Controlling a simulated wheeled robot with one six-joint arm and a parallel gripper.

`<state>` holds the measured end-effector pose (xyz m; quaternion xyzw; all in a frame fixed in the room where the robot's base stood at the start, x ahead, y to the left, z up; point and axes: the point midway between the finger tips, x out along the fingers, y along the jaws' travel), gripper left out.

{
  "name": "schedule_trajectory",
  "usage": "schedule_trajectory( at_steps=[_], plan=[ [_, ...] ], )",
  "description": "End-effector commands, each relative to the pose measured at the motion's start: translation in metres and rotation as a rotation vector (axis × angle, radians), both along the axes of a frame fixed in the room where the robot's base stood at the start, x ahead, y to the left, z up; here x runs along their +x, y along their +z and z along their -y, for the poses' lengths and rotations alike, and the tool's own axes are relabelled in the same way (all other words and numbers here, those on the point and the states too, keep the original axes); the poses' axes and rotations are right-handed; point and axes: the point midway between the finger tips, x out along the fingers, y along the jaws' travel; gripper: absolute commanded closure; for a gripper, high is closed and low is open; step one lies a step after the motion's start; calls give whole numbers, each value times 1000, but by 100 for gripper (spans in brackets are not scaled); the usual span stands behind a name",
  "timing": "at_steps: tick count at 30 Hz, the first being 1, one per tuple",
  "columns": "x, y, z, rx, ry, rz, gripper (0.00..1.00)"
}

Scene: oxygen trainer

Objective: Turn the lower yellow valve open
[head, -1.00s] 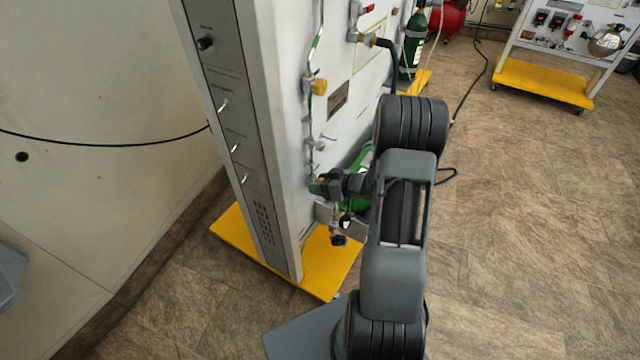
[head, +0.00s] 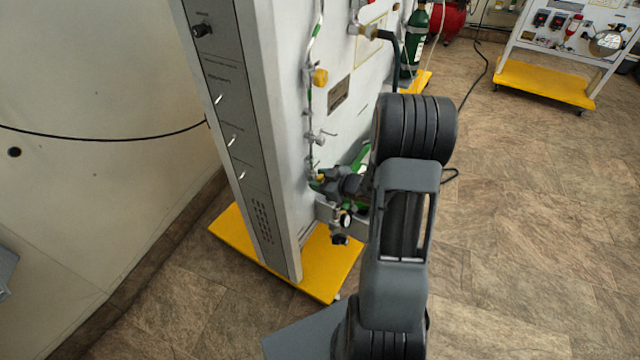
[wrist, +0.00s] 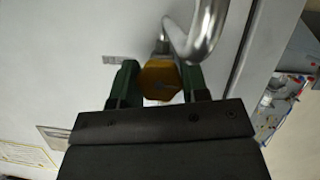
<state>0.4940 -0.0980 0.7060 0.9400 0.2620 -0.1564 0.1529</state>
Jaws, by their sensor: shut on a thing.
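The lower yellow valve (wrist: 159,80) sits between the two green-tipped fingers of my gripper (wrist: 158,85) in the wrist view. My gripper is shut on its knob, with one finger on each side. In the head view my gripper (head: 322,182) is at the low part of the panel's pipe line, and only a small bit of yellow shows there. My arm hides part of this area. A second, upper yellow valve (head: 320,77) is on the same line higher up, clear of my gripper.
A bent metal pipe (wrist: 196,35) runs close by the held valve. The trainer's yellow base (head: 325,270) juts out at floor level. Open floor lies to the right.

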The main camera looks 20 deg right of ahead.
Motion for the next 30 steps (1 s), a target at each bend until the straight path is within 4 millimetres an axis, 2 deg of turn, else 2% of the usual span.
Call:
schedule_trajectory(
  at_steps=[7,8,15,24,30],
  plan=[
    [0,1,0,0,1,0,83],
    [0,1,0,0,1,0,56],
    [0,0,0,1,1,-1,33],
    [-3,2,2,2,-1,-1,33],
    [-25,14,15,2,-5,-1,33]
  ],
)
